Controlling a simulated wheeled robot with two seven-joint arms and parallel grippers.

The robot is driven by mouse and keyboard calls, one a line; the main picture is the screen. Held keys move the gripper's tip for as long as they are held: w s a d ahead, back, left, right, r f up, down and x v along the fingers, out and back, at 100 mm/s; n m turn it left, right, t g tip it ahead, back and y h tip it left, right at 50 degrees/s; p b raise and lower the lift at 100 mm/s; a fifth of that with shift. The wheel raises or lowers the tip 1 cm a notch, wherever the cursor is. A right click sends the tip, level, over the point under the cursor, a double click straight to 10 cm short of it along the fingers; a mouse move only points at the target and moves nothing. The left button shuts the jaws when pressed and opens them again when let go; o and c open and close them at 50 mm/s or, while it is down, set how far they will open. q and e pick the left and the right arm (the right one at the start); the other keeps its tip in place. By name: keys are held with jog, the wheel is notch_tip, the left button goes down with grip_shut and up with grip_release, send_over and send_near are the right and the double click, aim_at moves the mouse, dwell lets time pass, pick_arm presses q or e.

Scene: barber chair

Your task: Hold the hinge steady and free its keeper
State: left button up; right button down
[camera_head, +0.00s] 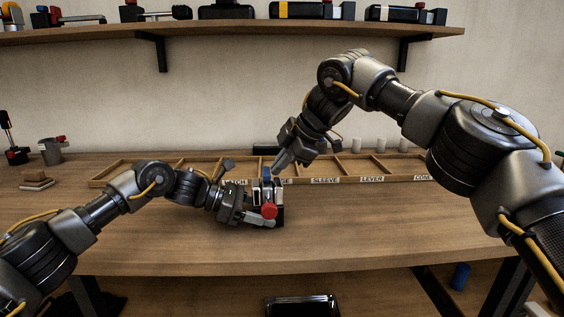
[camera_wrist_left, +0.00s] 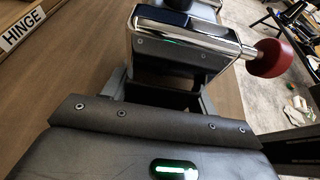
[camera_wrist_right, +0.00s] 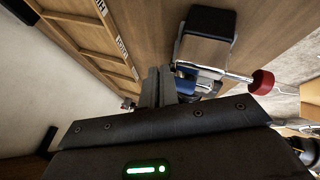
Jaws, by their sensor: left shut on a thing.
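The hinge (camera_head: 279,215) is a black block with chrome plates, a red knob (camera_head: 269,211) on a short stem and a blue part (camera_head: 267,173) on top. It stands on the bench in front of the divided tray. My left gripper (camera_wrist_left: 160,95) is shut on the black block of the hinge, a finger on each side. My right gripper (camera_head: 281,161) is above and behind the hinge, pointing down. In the right wrist view its two fingers (camera_wrist_right: 158,86) are close together, beside the blue part (camera_wrist_right: 186,73). I cannot tell which part is the keeper.
A shallow wooden tray (camera_head: 409,178) with labelled compartments lies along the bench's back. A grey cup (camera_head: 51,152) and a small brown block (camera_head: 36,180) stand at the left. A shelf (camera_head: 220,28) with several devices is above. The bench front right is clear.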

pick_arm(q)
jog(key=shift+d, duration=0.25)
jog(key=shift+a+r, duration=0.1)
jog(key=shift+a, duration=0.15)
jog(key=shift+d, duration=0.1)
pick_arm(e)
jog(key=w+d+r, duration=0.4)
jog(key=d+r, duration=0.4)
jog(key=shift+w+d, duration=0.25)
pick_arm(q)
jog(key=o, duration=1.6)
